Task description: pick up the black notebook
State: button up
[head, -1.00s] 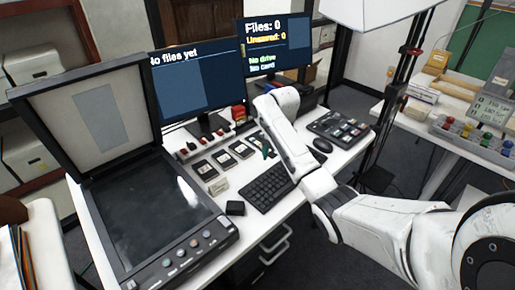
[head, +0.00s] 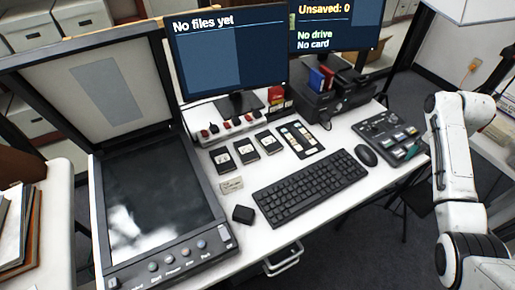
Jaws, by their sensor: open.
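I cannot make out a black notebook for certain in the head view. A small dark block (head: 243,214) lies on the desk in front of the keyboard's left end, but it looks too small and thick to be sure of.
A flatbed scanner (head: 228,240) with its lid raised fills the desk's left. A keyboard (head: 310,186), a mouse (head: 366,155), a control panel (head: 388,136) and black cards (head: 246,151) lie right of it. Two monitors (head: 228,60) stand behind. Folders (head: 22,226) are stacked at far left.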

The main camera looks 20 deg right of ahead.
aim_at(246, 150)
jog(key=i+j+u, duration=0.35)
jog(key=i, duration=0.2)
jog(key=i+u, duration=0.3)
jog(key=i, duration=0.25)
